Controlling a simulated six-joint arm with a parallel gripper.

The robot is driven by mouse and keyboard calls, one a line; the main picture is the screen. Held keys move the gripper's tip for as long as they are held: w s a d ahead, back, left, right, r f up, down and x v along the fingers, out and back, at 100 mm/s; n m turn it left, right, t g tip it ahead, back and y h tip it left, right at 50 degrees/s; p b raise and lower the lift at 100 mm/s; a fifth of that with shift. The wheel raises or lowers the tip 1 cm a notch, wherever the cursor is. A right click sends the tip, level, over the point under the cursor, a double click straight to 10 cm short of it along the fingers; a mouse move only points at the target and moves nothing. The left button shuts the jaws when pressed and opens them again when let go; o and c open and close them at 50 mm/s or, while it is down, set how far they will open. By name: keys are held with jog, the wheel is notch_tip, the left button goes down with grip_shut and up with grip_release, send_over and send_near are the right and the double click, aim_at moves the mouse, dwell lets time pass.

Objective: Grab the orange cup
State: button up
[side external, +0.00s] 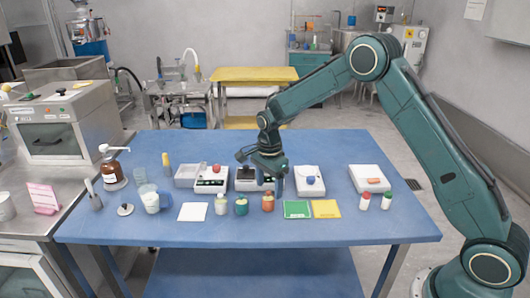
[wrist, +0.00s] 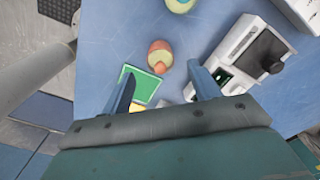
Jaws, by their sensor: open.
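The orange cup (side external: 267,203) stands on the blue table, between a teal cup and a green card. In the wrist view the orange cup (wrist: 159,52) lies ahead of the fingertips, roughly centred between them, with a lighter top or content. My gripper (side external: 279,186) hangs above the table just behind and to the right of the cup in the side view. In the wrist view my gripper (wrist: 161,71) is open with its two blue fingers wide apart and nothing between them. The cup appears apart from both fingers.
A teal cup (side external: 241,206) and a white cup (side external: 221,204) stand to the left. Green (side external: 297,209) and yellow (side external: 327,209) cards lie to the right. A scale (side external: 310,181) and a black-topped device (side external: 247,178) stand behind. The table's front strip is clear.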

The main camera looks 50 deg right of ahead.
aim_at(268, 191)
jog(key=shift+f, duration=0.1)
jog(key=shift+f, duration=2.5)
jog(key=c, duration=1.1)
